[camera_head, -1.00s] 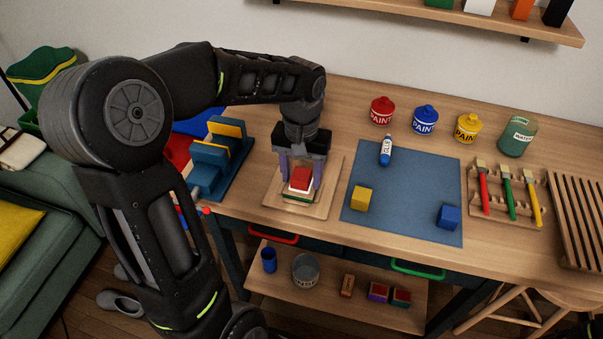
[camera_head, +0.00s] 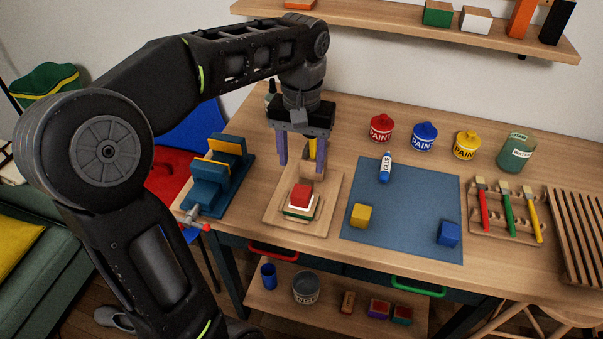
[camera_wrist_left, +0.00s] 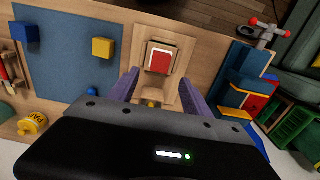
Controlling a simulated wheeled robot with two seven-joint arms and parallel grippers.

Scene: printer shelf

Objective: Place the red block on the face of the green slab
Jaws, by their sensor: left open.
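The red block (camera_head: 301,194) rests on top of a small stack on a wooden board (camera_head: 272,213). Under the red block is a white layer (camera_head: 316,207), and below that the edge of the green slab (camera_head: 299,217) shows. In the left wrist view the red block (camera_wrist_left: 159,62) sits beyond my fingertips, on the white layer. My left gripper (camera_head: 315,168) is open and empty, raised above and behind the stack, clear of the red block. It also shows in the left wrist view (camera_wrist_left: 155,88). My right gripper is not in view.
A blue mat (camera_head: 405,205) with a yellow block (camera_head: 361,215), a blue block (camera_head: 448,233) and a glue bottle (camera_head: 385,167) lies right of the board. A blue vise (camera_head: 215,170) stands to its left. Paint pots (camera_head: 424,137) stand behind; a brush rack (camera_head: 510,210) is at right.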

